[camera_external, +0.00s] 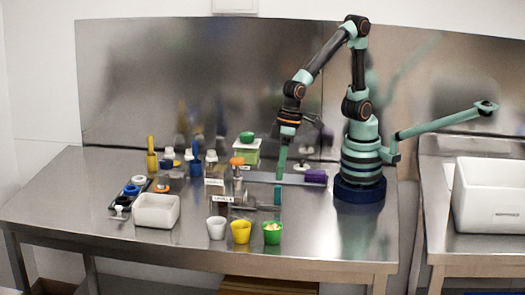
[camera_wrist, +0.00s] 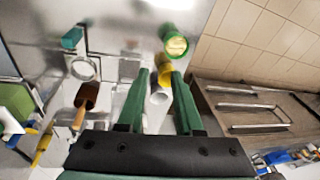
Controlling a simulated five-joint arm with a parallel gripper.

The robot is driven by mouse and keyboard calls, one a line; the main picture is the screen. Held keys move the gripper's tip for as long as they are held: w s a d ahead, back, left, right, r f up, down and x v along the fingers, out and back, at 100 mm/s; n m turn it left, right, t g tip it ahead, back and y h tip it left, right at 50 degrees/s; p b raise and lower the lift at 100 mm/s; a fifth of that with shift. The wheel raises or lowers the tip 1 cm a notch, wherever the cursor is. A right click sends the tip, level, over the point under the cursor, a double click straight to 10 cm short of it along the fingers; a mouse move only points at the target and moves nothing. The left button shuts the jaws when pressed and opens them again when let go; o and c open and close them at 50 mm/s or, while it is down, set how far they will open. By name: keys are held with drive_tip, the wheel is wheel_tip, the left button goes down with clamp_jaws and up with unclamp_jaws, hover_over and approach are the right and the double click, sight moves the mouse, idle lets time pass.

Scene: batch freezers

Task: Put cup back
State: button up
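Three small cups stand in a row near the table's front edge in the external view: a white cup (camera_external: 216,228), a yellow cup (camera_external: 240,232) and a green cup (camera_external: 272,233) with pale contents. My gripper (camera_external: 281,172) points down above the table, behind the cups. In the wrist view, my gripper's two green fingers (camera_wrist: 161,76) are apart with nothing clasped. The white cup (camera_wrist: 158,96) and yellow cup (camera_wrist: 164,72) show in the gap between the fingers, and the green cup (camera_wrist: 177,42) shows beyond the tips. I cannot tell which cup the task means.
A white bin (camera_external: 157,211) stands left of the cups. Bottles and small containers stand behind it. A white tub (camera_external: 492,195) is on the right-hand table.

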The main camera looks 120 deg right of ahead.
drive_tip(key=s+d+r+n+t, duration=0.3)
drive_tip(key=s+d+r+n, duration=0.2)
drive_tip(key=s+r+n, duration=0.2)
drive_tip(key=shift+s+d+r, duration=0.15)
drive_tip(key=shift+s+r, duration=0.15)
drive_tip(key=shift+r, duration=0.35)
idle(0.7)
